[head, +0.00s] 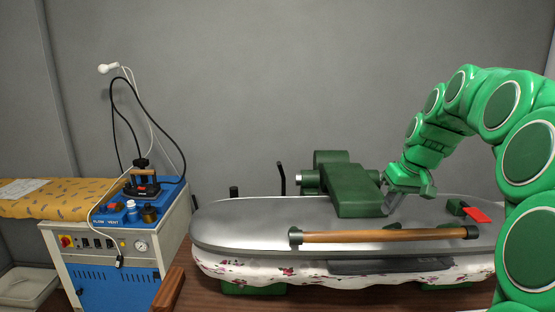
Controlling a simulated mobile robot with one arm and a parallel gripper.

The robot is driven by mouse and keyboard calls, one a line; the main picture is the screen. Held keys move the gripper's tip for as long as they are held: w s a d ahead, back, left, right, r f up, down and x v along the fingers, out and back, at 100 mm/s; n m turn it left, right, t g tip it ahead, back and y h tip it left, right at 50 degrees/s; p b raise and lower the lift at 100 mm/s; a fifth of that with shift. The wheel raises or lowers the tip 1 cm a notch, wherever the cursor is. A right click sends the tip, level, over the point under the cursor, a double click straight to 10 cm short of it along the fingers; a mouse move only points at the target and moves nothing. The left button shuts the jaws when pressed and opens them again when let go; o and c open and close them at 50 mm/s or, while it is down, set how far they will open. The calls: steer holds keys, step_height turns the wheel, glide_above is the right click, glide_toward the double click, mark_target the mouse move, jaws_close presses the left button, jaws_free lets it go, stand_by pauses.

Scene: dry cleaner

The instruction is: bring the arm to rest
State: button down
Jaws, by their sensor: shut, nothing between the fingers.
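My green arm comes in from the right and arches over the pressing machine (240,228). My gripper (392,205) points down at the arm's end, just right of the machine's dark green block (350,180). Its grey fingers are small in the picture and partly hidden by the green wrist; they look shut, and no held object shows. The fingertips are close above the machine's grey top. I cannot tell whether they touch it.
A wooden handle bar (385,235) runs along the machine's front. A red piece (477,215) lies at its right. A blue and white steam unit (110,245) with an iron (142,186) stands left, beside a yellow patterned board (60,198). The wall space above is clear.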

steer(key=s+a+f+g, duration=0.1)
steer(key=s+a+f, duration=0.1)
steer(key=s+a, duration=0.6)
steer(key=s+a+f+g+h, duration=0.1)
steer(key=s+f, duration=0.2)
steer(key=s, duration=0.7)
steer(key=s+a+f+m+g, duration=0.1)
steer(key=s+f, duration=0.3)
steer(key=s, duration=0.7)
steer(key=s+a+f+g+h, duration=0.1)
steer(key=s+a+f, duration=0.1)
steer(key=s, duration=0.8)
steer(key=shift+s+a+f+m+h, duration=0.15)
steer(key=shift+a+f+m+h, duration=0.2)
steer(key=shift+f, duration=0.45)
